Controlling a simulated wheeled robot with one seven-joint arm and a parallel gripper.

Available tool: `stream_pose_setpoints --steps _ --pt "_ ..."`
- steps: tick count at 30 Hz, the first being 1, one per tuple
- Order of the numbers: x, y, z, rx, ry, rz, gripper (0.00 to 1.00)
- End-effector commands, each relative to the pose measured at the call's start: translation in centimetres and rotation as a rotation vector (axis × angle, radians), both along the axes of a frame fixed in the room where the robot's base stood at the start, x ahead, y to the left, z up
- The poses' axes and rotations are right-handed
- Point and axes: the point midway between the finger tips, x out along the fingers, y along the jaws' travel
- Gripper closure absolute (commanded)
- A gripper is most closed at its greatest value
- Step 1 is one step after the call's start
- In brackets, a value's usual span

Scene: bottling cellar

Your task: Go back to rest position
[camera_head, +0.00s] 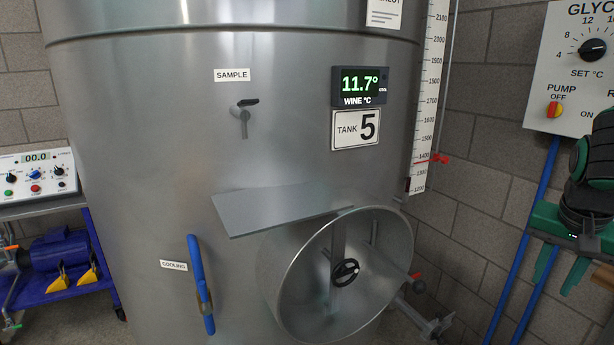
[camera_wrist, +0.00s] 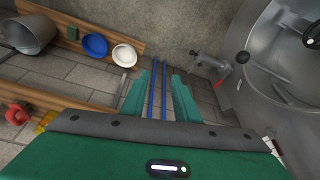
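My gripper (camera_head: 554,254) is at the right edge of the head view, green and black, in front of the brick wall and beside the blue pipes. In the wrist view my gripper (camera_wrist: 158,95) points down toward the floor. Its two green fingers stand apart with a clear gap, and nothing is held between them. Two blue pipes (camera_wrist: 159,90) show through the gap, behind the fingers. The gripper appears apart from the tank and from the wall.
A large steel tank (camera_head: 150,120) fills the middle, with a shelf (camera_head: 270,208) and open manway (camera_head: 300,280) jutting out. A glycol control panel (camera_head: 575,85) hangs above my gripper. A pump cart (camera_head: 80,300) stands left. The wrist view shows blue (camera_wrist: 95,45) and white (camera_wrist: 124,54) round items.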

Motion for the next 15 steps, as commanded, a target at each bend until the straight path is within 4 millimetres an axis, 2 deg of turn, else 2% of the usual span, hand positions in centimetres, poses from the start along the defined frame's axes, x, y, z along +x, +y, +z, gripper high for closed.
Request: stream_pose_setpoints --steps 1,3,6,10,15 --pt "-2.2 1.6 -1.5 0.037 0.048 0.062 0.72" --pt "-4.9 3.8 -3.4 0.087 0.111 0.154 0.72" --pt "-8.0 6.3 -5.4 0.148 0.179 0.260 0.72" --pt "-10.4 8.3 -6.7 0.197 0.228 0.346 0.72" --pt "-11.2 9.0 -7.2 0.215 0.244 0.380 0.72"
